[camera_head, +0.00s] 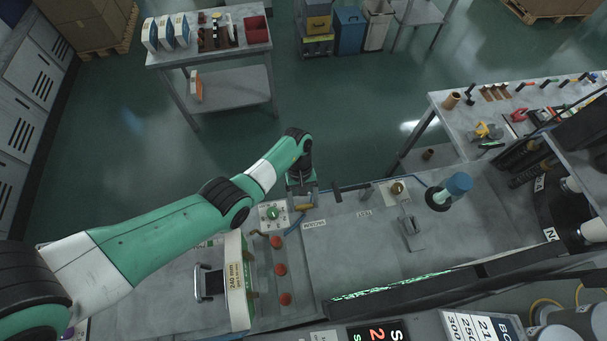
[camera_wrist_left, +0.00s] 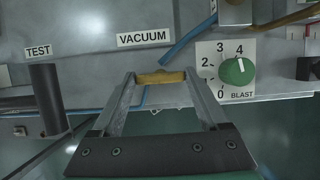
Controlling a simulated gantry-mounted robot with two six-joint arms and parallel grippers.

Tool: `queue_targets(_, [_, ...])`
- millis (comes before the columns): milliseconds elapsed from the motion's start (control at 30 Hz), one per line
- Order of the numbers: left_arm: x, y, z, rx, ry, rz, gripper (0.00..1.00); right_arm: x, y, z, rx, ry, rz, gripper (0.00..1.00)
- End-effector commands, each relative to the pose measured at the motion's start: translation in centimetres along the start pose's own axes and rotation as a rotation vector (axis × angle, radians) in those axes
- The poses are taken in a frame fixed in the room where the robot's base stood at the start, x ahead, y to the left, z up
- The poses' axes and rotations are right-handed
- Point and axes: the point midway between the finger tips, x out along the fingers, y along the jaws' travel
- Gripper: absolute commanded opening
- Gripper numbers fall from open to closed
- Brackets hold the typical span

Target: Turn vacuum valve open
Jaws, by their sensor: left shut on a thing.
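The vacuum valve's yellow handle (camera_wrist_left: 161,77) lies crosswise between the fingertips of my left gripper (camera_wrist_left: 160,84), which is shut on it, below the VACUUM label (camera_wrist_left: 145,39) in the left wrist view. In the head view the left gripper (camera_head: 303,196) reaches the back edge of the bench, and the yellow handle (camera_head: 304,207) shows just in front of it. The valve body is mostly hidden. My right gripper is not in view.
A green BLAST knob (camera_wrist_left: 236,70) on a numbered dial, pointing near 4, is right of the gripper in the wrist view. A dark TEST lever (camera_wrist_left: 48,98) stands left. Red buttons (camera_head: 280,269) sit on the bench (camera_head: 350,260) in the head view.

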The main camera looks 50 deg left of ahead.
Motion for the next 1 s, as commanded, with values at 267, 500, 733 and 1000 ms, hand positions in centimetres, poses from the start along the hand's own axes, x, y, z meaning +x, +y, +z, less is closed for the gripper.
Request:
queue_targets(267, [0.0,0.0,0.0,0.017,0.002,-0.008,0.22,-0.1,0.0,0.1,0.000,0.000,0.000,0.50])
queue_targets(500, [0.0,0.0,0.0,0.017,0.002,-0.007,0.79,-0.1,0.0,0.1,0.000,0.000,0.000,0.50])
queue_targets(733, [0.0,0.0,0.0,0.016,0.001,-0.007,1.00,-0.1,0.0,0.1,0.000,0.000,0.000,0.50])
queue_targets(1000, [-1.5,0.1,0.0,0.015,0.002,-0.005,1.00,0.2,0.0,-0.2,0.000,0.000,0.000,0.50])
